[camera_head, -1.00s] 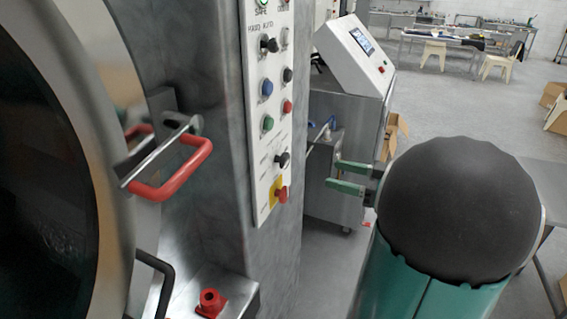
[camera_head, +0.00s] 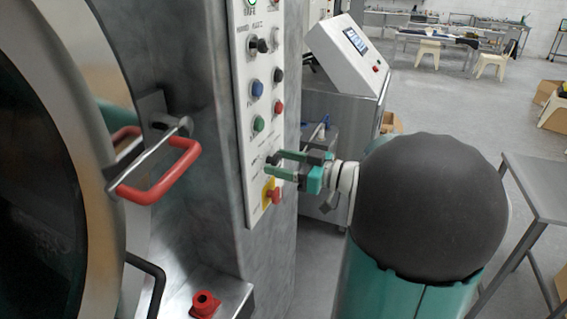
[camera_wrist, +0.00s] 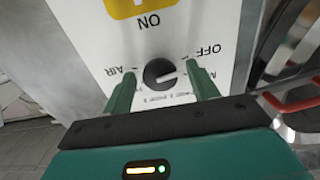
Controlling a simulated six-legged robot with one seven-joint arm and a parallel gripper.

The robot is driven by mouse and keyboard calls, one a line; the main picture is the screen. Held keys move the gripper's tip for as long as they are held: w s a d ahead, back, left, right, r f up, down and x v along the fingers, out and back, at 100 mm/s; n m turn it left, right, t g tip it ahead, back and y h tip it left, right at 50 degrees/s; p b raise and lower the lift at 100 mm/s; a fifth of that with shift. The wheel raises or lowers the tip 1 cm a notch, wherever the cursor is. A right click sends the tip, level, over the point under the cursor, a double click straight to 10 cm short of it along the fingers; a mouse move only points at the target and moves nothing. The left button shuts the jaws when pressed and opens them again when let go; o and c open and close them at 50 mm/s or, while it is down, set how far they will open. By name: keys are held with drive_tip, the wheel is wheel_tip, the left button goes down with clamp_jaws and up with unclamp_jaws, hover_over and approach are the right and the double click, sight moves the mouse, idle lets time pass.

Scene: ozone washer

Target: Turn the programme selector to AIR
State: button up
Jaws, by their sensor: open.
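The programme selector is a round black knob (camera_wrist: 159,72) low on the white control panel (camera_head: 243,120). The wrist view shows the panel upside down. The label AIR lies to the knob's left there, OFF to its upper right, and a partly hidden label starting with M to its right. A light mark on the knob points roughly right, away from AIR. My gripper (camera_head: 273,163) is open at the panel, its green fingers one on each side of the knob. In the wrist view my gripper (camera_wrist: 162,84) shows gaps between fingers and knob. The head view mostly hides the knob.
A yellow-backed red switch (camera_head: 273,195) sits just below my gripper. Coloured buttons (camera_head: 257,89) and switches are above. A red door handle (camera_head: 160,187) sticks out on the left. A steel cabinet with a screen (camera_head: 343,57) stands behind.

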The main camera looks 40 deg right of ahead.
drive_tip(key=shift+c, duration=0.5)
drive_tip(key=c, duration=0.9)
